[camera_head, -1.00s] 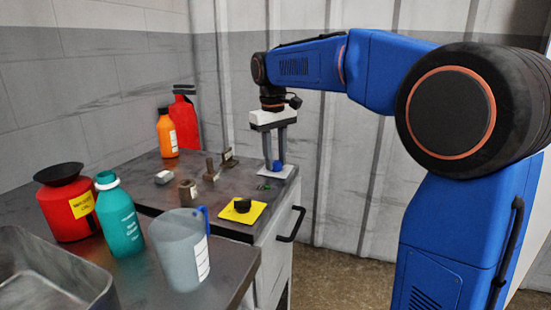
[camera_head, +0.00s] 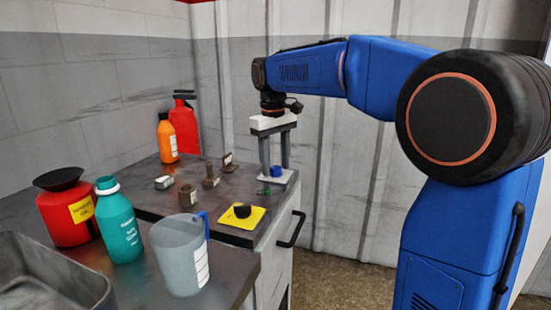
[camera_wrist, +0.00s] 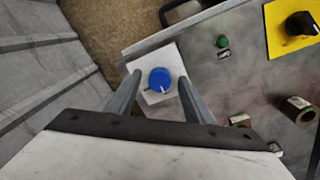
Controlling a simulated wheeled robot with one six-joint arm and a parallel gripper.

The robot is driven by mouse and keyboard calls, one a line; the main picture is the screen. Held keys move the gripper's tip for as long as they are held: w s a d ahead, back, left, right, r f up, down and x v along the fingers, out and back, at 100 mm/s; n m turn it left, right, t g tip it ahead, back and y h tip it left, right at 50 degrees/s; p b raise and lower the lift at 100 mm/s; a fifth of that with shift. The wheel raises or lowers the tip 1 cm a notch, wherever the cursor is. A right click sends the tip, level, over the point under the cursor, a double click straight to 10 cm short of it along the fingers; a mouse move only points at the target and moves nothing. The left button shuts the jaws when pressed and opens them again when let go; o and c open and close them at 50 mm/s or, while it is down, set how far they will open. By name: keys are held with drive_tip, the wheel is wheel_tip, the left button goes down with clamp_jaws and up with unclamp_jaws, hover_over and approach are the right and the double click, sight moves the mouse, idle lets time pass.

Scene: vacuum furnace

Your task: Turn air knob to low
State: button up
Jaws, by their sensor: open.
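A blue knob (camera_head: 276,171) sits on a white plate at the far right corner of the dark bench top. In the wrist view the blue knob (camera_wrist: 160,77) shows a white pointer mark toward the lower edge of the picture; I cannot read a label on its white plate (camera_wrist: 151,96). My gripper (camera_head: 277,167) points down over the plate and is open. In the wrist view my gripper (camera_wrist: 159,76) has one finger on each side of the knob, with gaps between fingers and knob.
A black knob (camera_head: 242,211) on a yellow plate (camera_head: 233,222) and a small green button (camera_wrist: 222,41) are nearby. Small metal parts, a grey jug (camera_head: 178,255), a teal bottle (camera_head: 119,226) and a red can (camera_head: 68,216) stand to the left. A corrugated wall lies behind.

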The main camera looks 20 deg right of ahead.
sight(275, 169)
wheel_tip(275, 169, up, 17)
drive_tip(key=shift+s+a+r, duration=0.15)
drive_tip(key=shift+a, duration=0.3)
drive_tip(key=shift+s, duration=0.1)
idle(0.3)
drive_tip(key=s+d+f+m+t, duration=0.1)
drive_tip(key=s+d+f, duration=0.1)
drive_tip(key=s+f, duration=0.9)
drive_tip(key=s+d+f+m+t, duration=0.1)
drive_tip(key=s+d+f+t, duration=0.1)
drive_tip(key=s+f, duration=0.8)
drive_tip(key=s+d+f+m+t, duration=0.1)
drive_tip(key=s+d+f, duration=0.3)
drive_tip(key=s+f, duration=0.7)
drive_tip(key=shift+s+f+m+t+y, duration=0.35)
drive_tip(key=shift+f+m, duration=0.25)
drive_tip(key=shift+f, duration=0.3)
drive_tip(key=shift+d, duration=0.1)
